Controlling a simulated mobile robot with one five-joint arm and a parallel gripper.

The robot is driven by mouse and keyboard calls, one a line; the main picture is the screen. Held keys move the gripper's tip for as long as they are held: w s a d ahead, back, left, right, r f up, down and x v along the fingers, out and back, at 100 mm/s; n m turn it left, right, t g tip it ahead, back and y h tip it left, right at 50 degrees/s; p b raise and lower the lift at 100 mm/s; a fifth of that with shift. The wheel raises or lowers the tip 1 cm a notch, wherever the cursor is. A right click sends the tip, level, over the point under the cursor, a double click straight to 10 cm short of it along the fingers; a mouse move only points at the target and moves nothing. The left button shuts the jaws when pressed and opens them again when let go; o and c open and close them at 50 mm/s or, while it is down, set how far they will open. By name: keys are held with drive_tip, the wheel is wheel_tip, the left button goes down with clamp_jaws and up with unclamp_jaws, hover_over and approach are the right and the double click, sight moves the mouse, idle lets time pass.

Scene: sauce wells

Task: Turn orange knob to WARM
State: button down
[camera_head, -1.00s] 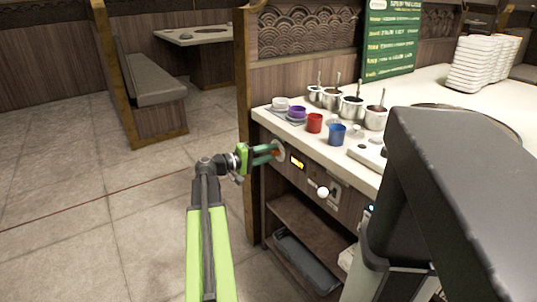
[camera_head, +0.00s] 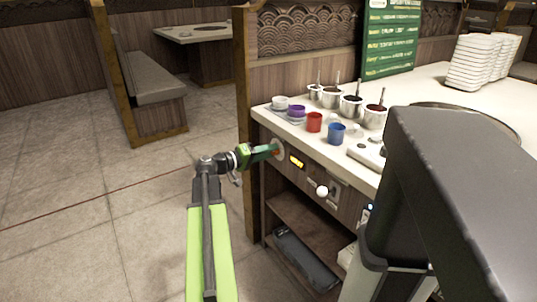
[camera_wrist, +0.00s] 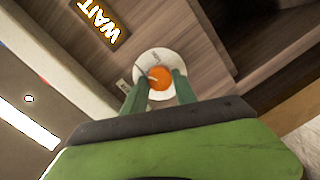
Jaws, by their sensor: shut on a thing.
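The orange knob (camera_wrist: 159,77) sits in the middle of a round white dial (camera_wrist: 147,62) on the wooden front panel of the counter. In the wrist view the green fingers of my gripper (camera_wrist: 158,90) are on either side of the knob, shut on it. In the head view my gripper (camera_head: 268,152) reaches the panel below the counter's left corner, and it mostly hides the knob. A lit display (camera_head: 297,162) beside the dial reads "WAIT" in the wrist view (camera_wrist: 95,20). The dial's small markings are too small to read.
A white knob (camera_head: 322,191) sits on the panel to the right. Red (camera_head: 314,122) and blue (camera_head: 337,134) cups and several sauce pots stand on the counter (camera_head: 300,133) above. An open shelf (camera_head: 300,225) lies below. The floor to the left is clear.

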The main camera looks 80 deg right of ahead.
drive_tip(key=shift+d, duration=0.15)
drive_tip(key=c, duration=1)
unclamp_jaws()
drive_tip(key=p+v, duration=0.1)
drive_tip(key=v, duration=1.6)
drive_tip(key=shift+w+a, duration=0.2)
drive_tip(key=shift+a, duration=0.05)
